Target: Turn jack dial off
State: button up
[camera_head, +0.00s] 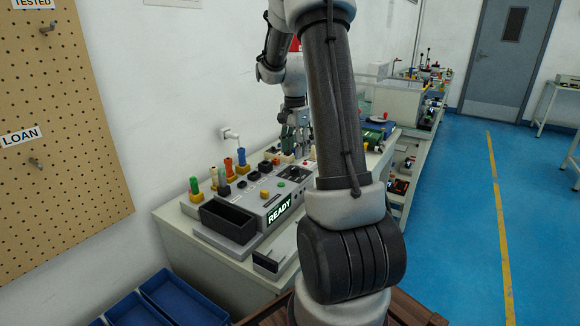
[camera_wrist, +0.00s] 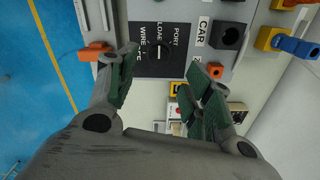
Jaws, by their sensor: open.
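A dark panel (camera_wrist: 145,62) with a small round dial (camera_wrist: 159,52) shows in the wrist view, between my fingers. White lettering around it reads PORT, LOAD and what looks like WIRE-TC, sideways in the picture. A short pale mark lies on the dial; I see no label "jack" or "off", so I cannot tell its setting. My gripper (camera_wrist: 163,60) is open and empty, with green-padded fingers either side of the dial and apart from it. In the head view my gripper (camera_head: 297,143) hangs over the far part of the bench equipment, and the dial cannot be made out.
A grey console (camera_head: 262,200) with a lit READY display stands on the bench near a black bin (camera_head: 228,220) and several coloured plugs. A black socket block (camera_wrist: 229,36) by a CAR label and an orange part (camera_wrist: 95,51) flank the panel. Blue trays (camera_head: 165,298) lie at lower left.

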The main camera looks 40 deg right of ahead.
aim_at(295, 168)
notch_tip(295, 168, down, 7)
jog(key=shift+s, duration=0.1)
dwell(0.3)
jog(key=c, duration=1)
